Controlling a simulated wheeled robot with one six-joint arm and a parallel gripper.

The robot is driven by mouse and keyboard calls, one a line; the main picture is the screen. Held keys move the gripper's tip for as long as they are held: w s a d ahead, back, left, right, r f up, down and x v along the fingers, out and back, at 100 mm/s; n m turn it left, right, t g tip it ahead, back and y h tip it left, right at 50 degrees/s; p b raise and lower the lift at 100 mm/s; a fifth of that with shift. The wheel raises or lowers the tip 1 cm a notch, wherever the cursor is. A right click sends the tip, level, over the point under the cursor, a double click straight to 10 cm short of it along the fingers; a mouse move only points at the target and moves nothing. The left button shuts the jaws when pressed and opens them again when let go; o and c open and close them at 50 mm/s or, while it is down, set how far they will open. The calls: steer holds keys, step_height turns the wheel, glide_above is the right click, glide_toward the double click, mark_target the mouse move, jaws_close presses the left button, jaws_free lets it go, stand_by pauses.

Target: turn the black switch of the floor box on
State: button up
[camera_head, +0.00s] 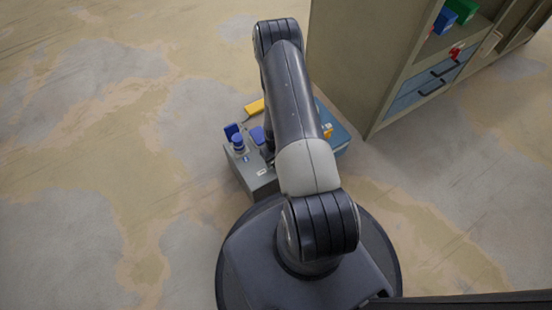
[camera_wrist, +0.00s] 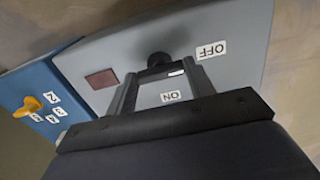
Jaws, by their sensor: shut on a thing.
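The grey floor box (camera_head: 262,182) stands on the floor, partly hidden behind my arm in the head view. In the wrist view its grey face (camera_wrist: 240,35) fills the middle. The black switch (camera_wrist: 159,59) has a round dark knob on this face. The OFF label (camera_wrist: 211,50) is to the right of the switch and the ON label (camera_wrist: 170,96) is below it, both upside down. A dark red rectangle (camera_wrist: 101,78) is to its left. My gripper (camera_wrist: 163,72) is shut on the black switch, its fingers reaching the knob. My arm hides the switch in the head view.
A blue panel (camera_wrist: 30,85) with a yellow knob (camera_wrist: 28,106) and number labels adjoins the grey face. Blue plugs or caps (camera_head: 237,142) and a yellow piece (camera_head: 254,107) show near the box. A cabinet (camera_head: 370,60) stands behind right. Floor at left is clear.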

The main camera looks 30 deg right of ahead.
steer(key=m+b, duration=0.2)
steer(key=m, duration=0.1)
steer(key=shift+f+m, duration=0.1)
steer(key=shift+m, duration=0.3)
steer(key=m+b, duration=0.2)
steer(key=m, duration=0.3)
steer(key=shift+m, duration=0.3)
steer(key=m+b, duration=0.1)
steer(key=m, duration=0.3)
steer(key=shift+b, duration=0.35)
steer(key=shift+m+b, duration=0.45)
steer(key=shift+m, duration=1.75)
steer(key=o, duration=1)
